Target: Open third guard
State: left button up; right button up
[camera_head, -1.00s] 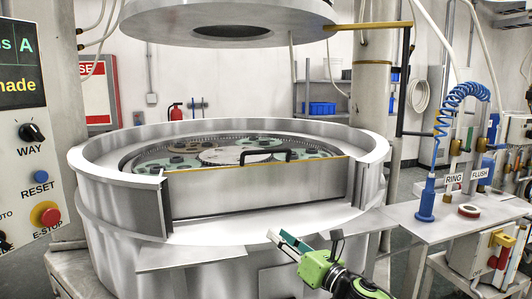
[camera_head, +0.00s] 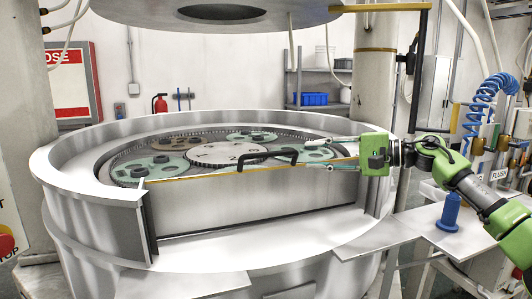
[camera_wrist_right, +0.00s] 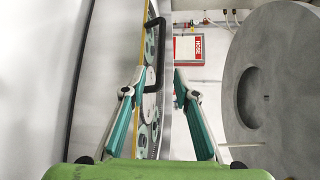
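The guard (camera_head: 250,203) is a grey metal panel with a yellow top edge, standing across the front opening of the round lapping machine. A black bar handle (camera_head: 268,158) sits on its top edge and also shows in the wrist view (camera_wrist_right: 157,76). My right gripper (camera_head: 312,154) comes in from the right with its fingers spread, just right of the handle. In the wrist view my right gripper (camera_wrist_right: 158,76) is open and empty, with the handle ahead between the fingertips; contact is not visible. My left gripper is not in view.
The machine's raised rim (camera_head: 90,170) surrounds geared discs and a numbered plate (camera_head: 228,153). A large grey upper plate (camera_head: 270,22) hangs above. A blue nozzle (camera_head: 450,212) stands on the side shelf (camera_head: 400,228) at right. The space in front of the guard is clear.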

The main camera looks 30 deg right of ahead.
aim_at(272, 154)
jog(key=p+x, duration=0.3)
jog(key=x, duration=0.1)
jog(key=p+x, duration=0.3)
jog(key=x, duration=0.1)
jog(key=p+x, duration=0.3)
jog(key=x, duration=0.1)
jog(key=shift+w+a+r+p, duration=0.15)
jog(key=shift+w+a+p, duration=0.05)
jog(key=shift+a+p, duration=0.2)
jog(key=shift+w+a, duration=0.15)
jog(key=shift+w, duration=0.15)
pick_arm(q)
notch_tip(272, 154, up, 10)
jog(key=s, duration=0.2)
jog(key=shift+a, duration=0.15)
pick_arm(e)
jog(key=shift+s, duration=0.1)
grip_shut()
